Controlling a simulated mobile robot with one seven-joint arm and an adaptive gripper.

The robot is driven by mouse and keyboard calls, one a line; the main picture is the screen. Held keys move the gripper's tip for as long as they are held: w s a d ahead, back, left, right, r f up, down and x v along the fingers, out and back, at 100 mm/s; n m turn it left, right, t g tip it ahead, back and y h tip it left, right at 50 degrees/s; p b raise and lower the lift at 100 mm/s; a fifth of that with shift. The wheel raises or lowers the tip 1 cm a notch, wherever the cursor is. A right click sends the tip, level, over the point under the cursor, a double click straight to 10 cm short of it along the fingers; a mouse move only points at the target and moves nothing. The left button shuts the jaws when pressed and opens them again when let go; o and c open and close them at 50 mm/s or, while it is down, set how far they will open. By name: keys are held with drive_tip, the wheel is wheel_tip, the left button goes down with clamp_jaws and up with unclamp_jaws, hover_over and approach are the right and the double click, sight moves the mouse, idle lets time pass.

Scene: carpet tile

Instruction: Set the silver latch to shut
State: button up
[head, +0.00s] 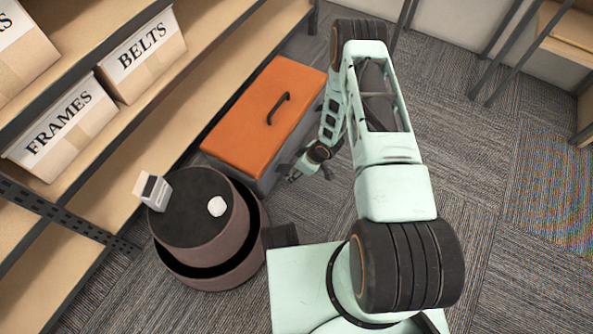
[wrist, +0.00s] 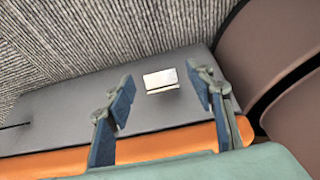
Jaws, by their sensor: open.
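The silver latch (wrist: 161,79) is a small bright plate with a thin strip along its edge. It sits on the grey side of the toolbox (wrist: 60,110), close to the orange lid (wrist: 165,143). In the head view the toolbox lid (head: 265,115) is down, with a black handle on top. My gripper (head: 310,175) is at the toolbox's near right side, and I cannot make out the latch there. In the wrist view my gripper (wrist: 160,90) is open and empty, its two blue-padded fingers on either side of the latch. I cannot tell whether they touch the toolbox.
A round brown container (head: 200,235) stands left of the toolbox, with a small grey-white device (head: 153,190) and a white lump (head: 217,206) on top. Shelving (head: 120,130) with labelled boxes is on the left. Carpet (head: 510,190) on the right is clear.

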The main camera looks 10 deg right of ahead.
clamp_jaws()
idle(0.3)
